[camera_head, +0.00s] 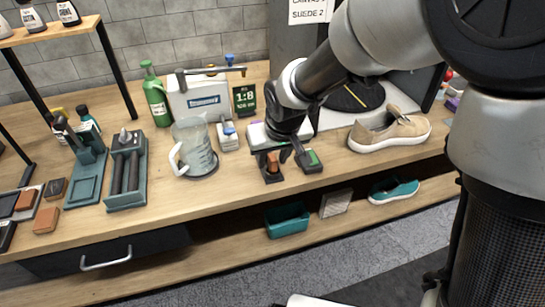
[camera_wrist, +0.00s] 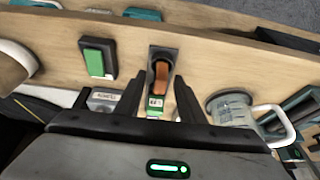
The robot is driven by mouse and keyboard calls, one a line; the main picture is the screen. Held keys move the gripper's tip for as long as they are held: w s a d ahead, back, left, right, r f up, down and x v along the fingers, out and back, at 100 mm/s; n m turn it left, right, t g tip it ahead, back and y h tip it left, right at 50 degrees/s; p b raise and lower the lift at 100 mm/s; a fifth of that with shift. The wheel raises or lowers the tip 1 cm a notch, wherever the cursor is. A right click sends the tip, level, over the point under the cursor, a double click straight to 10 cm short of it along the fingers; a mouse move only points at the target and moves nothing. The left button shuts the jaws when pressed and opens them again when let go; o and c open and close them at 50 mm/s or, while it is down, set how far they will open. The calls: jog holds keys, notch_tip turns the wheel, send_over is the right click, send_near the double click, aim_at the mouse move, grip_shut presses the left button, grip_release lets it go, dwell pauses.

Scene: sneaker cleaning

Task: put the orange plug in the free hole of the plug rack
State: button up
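An orange rocker-like piece (camera_head: 273,163) sits in a small dark base near the front edge of the bench; it also shows in the wrist view (camera_wrist: 161,74). It is the only orange piece that could be the plug. My gripper (camera_head: 283,152) is just above it. In the wrist view my gripper (camera_wrist: 159,82) has two black fingers spread apart, with the orange piece beyond and between their tips. I see nothing held. A green piece in a similar dark base (camera_head: 313,158) stands just to the right; it also shows in the wrist view (camera_wrist: 97,60). I cannot make out a plug rack with a free hole.
A clear measuring jug (camera_head: 196,150) stands left of my gripper. A tan sneaker (camera_head: 390,131) is to the right. A teal holder with dark rollers (camera_head: 127,170) is farther left. The shelf below holds a teal bin (camera_head: 287,221).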

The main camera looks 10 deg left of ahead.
jog(key=shift+r, duration=0.1)
jog(key=p+v, duration=0.3)
jog(key=v, duration=1.4)
jog(key=shift+p, duration=0.4)
jog(key=shift+r, duration=0.15)
jog(key=s+d+r+m+t+h, duration=0.1)
jog(key=s+d+r+m, duration=0.15)
jog(key=s+d, duration=0.65)
jog(key=s+d+r+m+t+h, duration=0.15)
jog(key=d+m, duration=0.25)
jog(key=d, duration=1)
notch_tip(320, 180, up, 15)
jog(key=s+p, duration=0.1)
jog(key=p, duration=1.4)
jog(key=shift+d+g, duration=0.35)
jog(key=shift+g, duration=0.1)
jog(key=shift+f, duration=0.1)
